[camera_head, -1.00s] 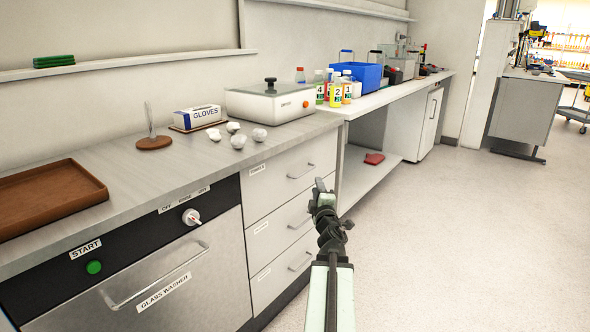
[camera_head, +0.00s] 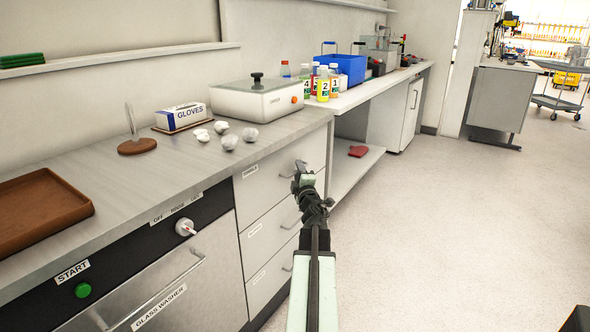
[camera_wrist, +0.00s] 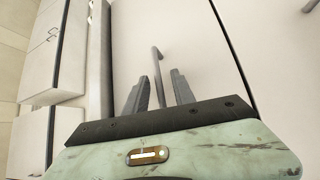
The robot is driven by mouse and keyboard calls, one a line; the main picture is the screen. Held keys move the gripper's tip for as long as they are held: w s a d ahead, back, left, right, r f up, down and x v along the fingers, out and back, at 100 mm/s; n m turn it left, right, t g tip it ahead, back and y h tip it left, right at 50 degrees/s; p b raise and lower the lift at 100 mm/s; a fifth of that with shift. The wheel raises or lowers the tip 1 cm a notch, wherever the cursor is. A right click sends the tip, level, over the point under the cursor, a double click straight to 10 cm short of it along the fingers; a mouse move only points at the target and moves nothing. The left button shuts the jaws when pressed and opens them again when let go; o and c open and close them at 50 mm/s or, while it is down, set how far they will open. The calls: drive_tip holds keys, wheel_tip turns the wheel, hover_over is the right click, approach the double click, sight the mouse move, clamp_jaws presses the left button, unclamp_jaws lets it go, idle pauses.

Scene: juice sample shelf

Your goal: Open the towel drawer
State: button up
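The top drawer (camera_head: 262,180) of a white three-drawer unit carries a small label that seems to read TOWELS. It looks shut. My gripper (camera_head: 301,176) is in front of this drawer near its right end and hides most of its bar handle. In the wrist view, my gripper (camera_wrist: 158,92) is open, its two grey fingers apart. The grey handle (camera_wrist: 156,60) shows between the fingers and extends past their tips. I cannot tell whether either finger touches it.
Two more drawers (camera_head: 268,232) with handles lie below. The glass washer (camera_head: 200,290) stands to the left. The counter above holds a gloves box (camera_head: 181,116), crumpled white balls and a white device (camera_head: 258,102). Open floor (camera_head: 440,220) lies to the right.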

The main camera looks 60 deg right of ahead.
clamp_jaws()
drive_tip(key=shift+s, duration=0.1)
idle(1.3)
